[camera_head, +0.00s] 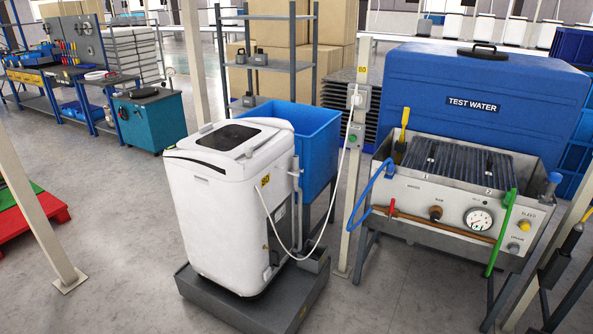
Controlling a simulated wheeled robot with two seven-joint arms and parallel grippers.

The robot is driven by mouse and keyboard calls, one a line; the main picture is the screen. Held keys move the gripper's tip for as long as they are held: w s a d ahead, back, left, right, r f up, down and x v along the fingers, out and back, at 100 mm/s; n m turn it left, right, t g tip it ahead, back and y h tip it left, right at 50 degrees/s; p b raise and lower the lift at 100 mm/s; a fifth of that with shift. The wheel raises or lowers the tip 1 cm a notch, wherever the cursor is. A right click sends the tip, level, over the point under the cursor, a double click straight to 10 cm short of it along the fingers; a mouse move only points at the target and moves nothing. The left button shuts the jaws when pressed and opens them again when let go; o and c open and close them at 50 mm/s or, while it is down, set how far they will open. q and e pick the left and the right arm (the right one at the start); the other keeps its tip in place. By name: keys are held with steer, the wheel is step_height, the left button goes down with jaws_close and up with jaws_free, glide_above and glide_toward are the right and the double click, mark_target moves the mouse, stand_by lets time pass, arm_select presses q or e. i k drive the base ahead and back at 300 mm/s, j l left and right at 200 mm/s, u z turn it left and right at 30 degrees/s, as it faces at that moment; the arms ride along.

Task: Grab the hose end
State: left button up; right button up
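Several hoses are in view, and I cannot tell which one the task means. A blue hose (371,183) curves off the left side of the test bench (405,187); one end is near the top left corner and the other hangs by the bench's left side. A green hose or strap (501,232) hangs down over the bench's right front. A short grey upright pipe or hose (296,178) stands at the right rear side of the white washing machine (215,215).
The washing machine stands on a dark grey platform (245,311). A white cord (341,165) runs from its side to a socket on a post (350,208). A blue tub (312,145) is behind it. A blue water tank (470,82) rises behind the bench.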

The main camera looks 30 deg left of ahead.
mark_target(295, 169)
steer(key=u, duration=0.45)
steer(key=i+l+u, duration=0.15)
steer(key=i+u, duration=0.15)
steer(key=u, duration=0.2)
steer(key=i+l+u, duration=0.25)
steer(key=u, duration=0.2)
steer(key=i+l+u, duration=0.1)
steer(key=i+l, duration=0.2)
steer(key=i+l+u, duration=0.15)
steer(key=l, duration=0.3)
steer(key=i+l+u, duration=0.1)
steer(key=i+l, duration=0.25)
steer(key=i+l+u, duration=0.1)
steer(key=l, duration=0.35)
steer(key=i+l, duration=0.25)
steer(key=l, duration=0.2)
steer(key=i+l, duration=0.3)
steer(key=l, duration=0.1)
